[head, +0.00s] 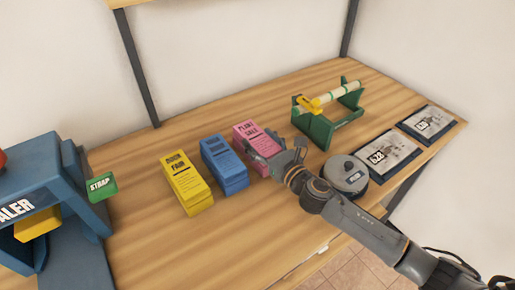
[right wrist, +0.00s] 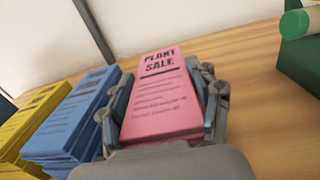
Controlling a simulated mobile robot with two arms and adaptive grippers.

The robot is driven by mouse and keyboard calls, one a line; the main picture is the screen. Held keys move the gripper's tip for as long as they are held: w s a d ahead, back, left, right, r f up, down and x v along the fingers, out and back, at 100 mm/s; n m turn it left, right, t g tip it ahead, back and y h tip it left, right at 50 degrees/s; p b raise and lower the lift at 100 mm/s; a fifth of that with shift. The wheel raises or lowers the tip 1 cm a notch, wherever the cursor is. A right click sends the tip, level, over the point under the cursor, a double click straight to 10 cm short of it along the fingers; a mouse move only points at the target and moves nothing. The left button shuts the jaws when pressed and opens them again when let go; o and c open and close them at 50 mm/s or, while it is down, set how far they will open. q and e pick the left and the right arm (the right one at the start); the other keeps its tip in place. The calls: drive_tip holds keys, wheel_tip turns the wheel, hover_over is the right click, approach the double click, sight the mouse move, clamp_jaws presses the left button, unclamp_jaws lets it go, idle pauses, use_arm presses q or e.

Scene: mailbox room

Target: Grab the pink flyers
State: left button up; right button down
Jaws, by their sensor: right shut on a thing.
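The pink flyers (head: 248,133) are a stack with "PLANT SALE" printed on top, on the wooden table in the head view. My right gripper (head: 272,158) reaches in from the lower right and is shut on the stack. In the right wrist view, the pink stack (right wrist: 162,98) sits between the two fingers of the right gripper (right wrist: 162,108), one along each long side. The near end of the stack is partly hidden by the gripper. My left gripper is not in view.
Blue flyers (head: 224,162) and yellow flyers (head: 187,182) stand left of the pink stack. A green holder with a roll (head: 322,128), a round grey tin (head: 345,172) and two dark-edged plates (head: 385,156) are to the right. A blue sealer machine (head: 30,178) is at far left.

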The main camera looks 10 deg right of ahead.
drive_tip(key=shift+r, duration=0.1)
drive_tip(key=shift+r, duration=0.45)
wheel_tip(320, 180, up, 2)
drive_tip(key=shift+r+p, duration=0.2)
drive_tip(key=shift+p, duration=0.35)
drive_tip(key=s+a+r+p, duration=0.1)
drive_tip(key=s+a+r, duration=0.5)
drive_tip(key=s+r, duration=0.3)
drive_tip(key=s, duration=0.3)
drive_tip(key=shift+s+r+p, duration=0.3)
drive_tip(key=shift+p, duration=0.05)
